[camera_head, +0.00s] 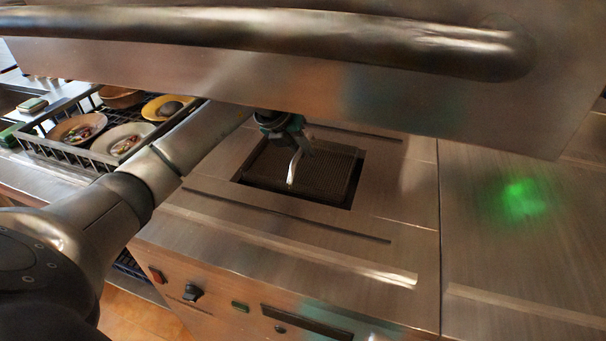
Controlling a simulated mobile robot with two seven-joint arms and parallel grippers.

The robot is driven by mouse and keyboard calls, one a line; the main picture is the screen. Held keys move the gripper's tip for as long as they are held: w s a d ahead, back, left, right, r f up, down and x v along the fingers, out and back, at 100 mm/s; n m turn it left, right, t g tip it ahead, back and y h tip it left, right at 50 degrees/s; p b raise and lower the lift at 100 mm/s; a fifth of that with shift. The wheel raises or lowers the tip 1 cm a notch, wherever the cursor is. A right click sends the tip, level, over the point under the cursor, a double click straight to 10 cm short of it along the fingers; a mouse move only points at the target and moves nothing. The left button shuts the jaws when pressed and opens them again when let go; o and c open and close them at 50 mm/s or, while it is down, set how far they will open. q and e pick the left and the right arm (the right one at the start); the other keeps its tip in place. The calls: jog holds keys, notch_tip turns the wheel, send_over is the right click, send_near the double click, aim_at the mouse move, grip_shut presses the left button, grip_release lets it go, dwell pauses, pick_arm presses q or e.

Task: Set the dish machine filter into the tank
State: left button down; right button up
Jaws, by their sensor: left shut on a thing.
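The dish machine filter (331,173) is a dark, ribbed mesh piece lying in the square tank opening (297,202) in the steel top. I cannot tell how deep it sits or whether it rests fully on the tank's edges. My left gripper (294,163) reaches in from the left and points down over the filter. It is shut on the filter, by what looks like a pale upright handle; the exact contact is small and partly hidden. My right gripper is out of view.
A raised steel hood with a thick bar handle (300,33) hangs across the top, close above my left arm. A dark rack (68,153) with food-soiled dishes stands at left. Switches (193,293) line the front panel. The steel counter at right (520,240) is clear.

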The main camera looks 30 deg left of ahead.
aim_at(302, 167)
pick_arm(q)
notch_tip(302, 167, down, 6)
jog(key=shift+r+b, duration=0.1)
jog(key=shift+b, duration=0.4)
jog(key=shift+f, duration=0.25)
jog(key=shift+r, duration=0.1)
jog(key=shift+f, duration=0.2)
jog(key=c, duration=0.8)
grip_release()
jog(key=shift+c, duration=0.2)
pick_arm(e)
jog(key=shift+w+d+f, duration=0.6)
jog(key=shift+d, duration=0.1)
